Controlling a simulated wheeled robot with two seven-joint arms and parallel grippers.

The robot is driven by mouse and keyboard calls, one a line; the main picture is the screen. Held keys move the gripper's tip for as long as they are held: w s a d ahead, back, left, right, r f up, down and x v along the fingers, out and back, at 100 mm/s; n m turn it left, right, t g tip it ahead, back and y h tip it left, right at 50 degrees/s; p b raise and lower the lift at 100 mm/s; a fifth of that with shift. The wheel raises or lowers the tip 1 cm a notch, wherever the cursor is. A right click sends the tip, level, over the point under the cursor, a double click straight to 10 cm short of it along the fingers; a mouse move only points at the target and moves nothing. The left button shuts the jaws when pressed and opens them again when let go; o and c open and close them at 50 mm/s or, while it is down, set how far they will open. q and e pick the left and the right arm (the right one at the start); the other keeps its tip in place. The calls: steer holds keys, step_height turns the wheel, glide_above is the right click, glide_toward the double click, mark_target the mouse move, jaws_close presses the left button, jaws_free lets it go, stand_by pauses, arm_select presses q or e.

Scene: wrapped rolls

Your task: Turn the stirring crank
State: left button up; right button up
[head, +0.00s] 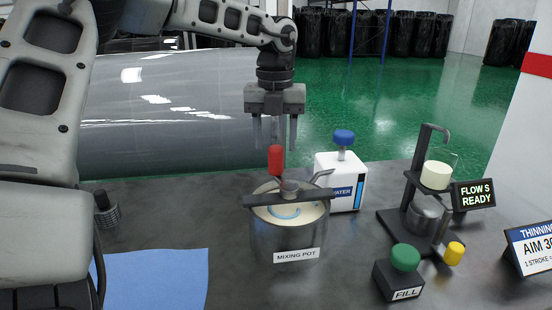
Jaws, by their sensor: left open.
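The mixing pot (290,240) is a metal pot with a label on its front, standing on the dark table. It holds a cream-coloured liquid with a blue streak. A dark bar (262,200) lies across its top. The stirring crank (275,160) has an upright red handle above the bar, and a light metal lever shows at the right of the hub. My left gripper (274,132) points down above the red handle, its two fingers apart and empty. The fingertips end near the handle's top; I cannot tell the depth between them. My right gripper is not in view.
A white water container (338,168) with a blue knob stands right behind the pot. A dark stand (402,220) with cups, a green-topped fill button (405,258) and signs (474,195) are at the right. A blue cloth (155,280) and a small dark knurled object (106,212) are left.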

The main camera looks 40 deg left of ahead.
arm_select(q)
step_height(320, 180, down, 5)
steer(key=shift+w+f, duration=0.1)
stand_by(0.3)
jaws_close()
steer(key=shift+a, duration=0.1)
